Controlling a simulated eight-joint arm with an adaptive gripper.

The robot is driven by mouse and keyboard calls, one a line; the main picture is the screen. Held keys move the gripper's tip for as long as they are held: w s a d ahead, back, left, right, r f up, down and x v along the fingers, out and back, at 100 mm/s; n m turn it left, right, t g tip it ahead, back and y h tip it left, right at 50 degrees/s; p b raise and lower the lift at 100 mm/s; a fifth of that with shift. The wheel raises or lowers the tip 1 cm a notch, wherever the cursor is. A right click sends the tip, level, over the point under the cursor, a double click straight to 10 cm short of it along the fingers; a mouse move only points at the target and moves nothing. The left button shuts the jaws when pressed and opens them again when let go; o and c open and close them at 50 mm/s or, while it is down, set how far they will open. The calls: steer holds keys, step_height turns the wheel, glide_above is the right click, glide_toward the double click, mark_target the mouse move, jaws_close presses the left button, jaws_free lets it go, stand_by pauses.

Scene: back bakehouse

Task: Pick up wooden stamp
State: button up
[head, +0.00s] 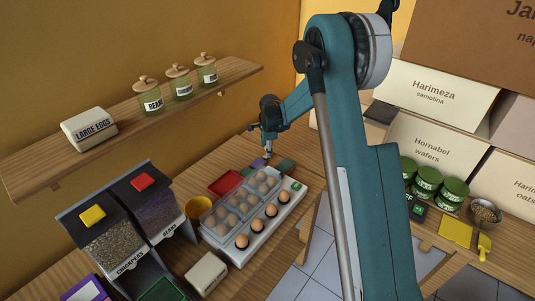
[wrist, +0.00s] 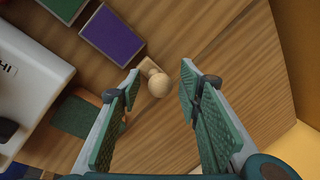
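The wooden stamp (wrist: 158,84) is pale wood with a round knob and a small flat base behind it. In the wrist view it stands on the wooden counter between my gripper's two fingers, near the tips and a little closer to the left one. My gripper (wrist: 162,72) is open, with nothing held and a gap on both sides of the knob. In the head view my gripper (head: 267,154) is low over the far end of the counter. I cannot make out the stamp there.
A purple pad (wrist: 112,35), a green pad (wrist: 66,6) and a dark green pad (wrist: 77,117) lie near the stamp. The white egg tray unit (head: 217,248) with several eggs stands nearby. A red tray (head: 226,183) is beside it. Bare counter lies right of the stamp in the wrist view.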

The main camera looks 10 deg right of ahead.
stand_by(0.3)
steer(key=c, duration=1)
steer(key=shift+w+r+p+v, duration=0.15)
steer(key=shift+w+v, duration=0.25)
steer(key=shift+v, duration=1.25)
steer(key=shift+w+r+p+v, duration=0.15)
steer(key=shift+w+v, duration=0.25)
steer(key=shift+v, duration=1.2)
steer(key=shift+w+p+v, duration=0.2)
steer(key=shift+w+v, duration=0.2)
steer(key=shift+v, duration=1.25)
steer(key=shift+o, duration=0.4)
